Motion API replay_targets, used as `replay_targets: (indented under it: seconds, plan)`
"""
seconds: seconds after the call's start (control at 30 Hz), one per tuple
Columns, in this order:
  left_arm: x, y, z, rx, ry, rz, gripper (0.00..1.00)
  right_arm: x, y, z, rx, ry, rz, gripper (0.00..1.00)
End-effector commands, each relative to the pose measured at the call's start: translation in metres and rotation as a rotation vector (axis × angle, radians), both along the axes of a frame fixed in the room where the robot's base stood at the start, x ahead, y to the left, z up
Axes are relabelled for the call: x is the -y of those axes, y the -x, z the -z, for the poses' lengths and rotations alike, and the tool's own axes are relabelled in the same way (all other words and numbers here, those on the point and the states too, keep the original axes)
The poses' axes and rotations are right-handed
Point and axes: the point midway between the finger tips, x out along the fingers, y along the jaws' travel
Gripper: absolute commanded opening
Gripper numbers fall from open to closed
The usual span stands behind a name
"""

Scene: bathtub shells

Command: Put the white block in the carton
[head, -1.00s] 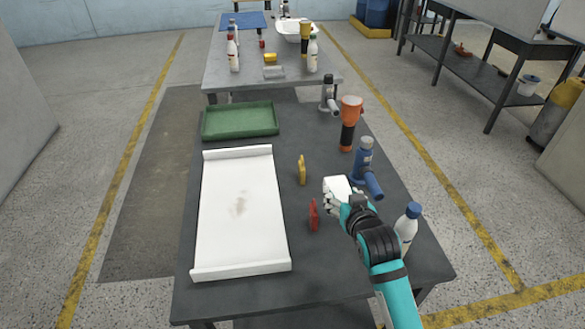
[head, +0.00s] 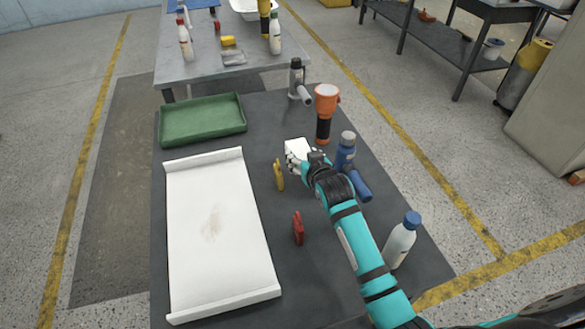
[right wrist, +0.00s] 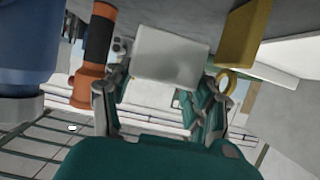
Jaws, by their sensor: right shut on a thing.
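The white block (head: 297,145) is in my right gripper (head: 296,158), above the dark table, just beyond a yellow item. In the right wrist view the white block (right wrist: 168,58) sits between the two fingers of my right gripper (right wrist: 161,92), which is shut on it. Part of the block is hidden by the fingers in the head view. I cannot make out a carton for certain. A shallow white piece with raised ends (head: 190,250) and a green tray (head: 202,136) lie on the left part of the table. My left gripper is not in view.
Right of the block stand an orange and black flashlight (head: 325,104) and a blue tool (head: 345,155). The yellow item (head: 279,175) and a red item (head: 298,228) stand nearer. A white bottle (head: 401,240) is at the right edge. A second table (head: 215,70) stands behind.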

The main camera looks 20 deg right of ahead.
Motion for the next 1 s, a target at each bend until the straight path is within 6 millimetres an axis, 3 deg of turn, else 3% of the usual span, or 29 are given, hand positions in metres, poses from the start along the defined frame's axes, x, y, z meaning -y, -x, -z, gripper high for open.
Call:
replay_targets:
  seconds: [0.07,0.17,0.4,0.57,0.83,0.87,1.0]
  plan:
    - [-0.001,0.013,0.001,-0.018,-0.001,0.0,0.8,0.0,0.0,0.011,0.0,-0.001,0.0,0.42]
    - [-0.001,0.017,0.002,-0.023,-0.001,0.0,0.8,0.0,0.0,0.019,0.001,-0.001,0.0,0.42]
    - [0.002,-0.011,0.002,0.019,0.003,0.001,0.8,0.0,0.0,0.051,0.0,-0.002,0.0,0.42]
    - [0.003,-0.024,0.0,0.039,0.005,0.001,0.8,0.0,0.0,0.055,0.003,-0.001,-0.001,0.42]
    - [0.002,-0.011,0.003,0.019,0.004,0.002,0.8,0.0,0.0,0.059,0.002,-0.001,-0.001,0.42]
    - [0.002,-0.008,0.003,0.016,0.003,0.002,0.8,0.0,0.0,0.058,0.003,-0.001,-0.001,0.6]
    - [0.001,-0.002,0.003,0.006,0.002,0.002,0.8,0.0,0.0,0.058,0.002,-0.001,-0.001,0.78]
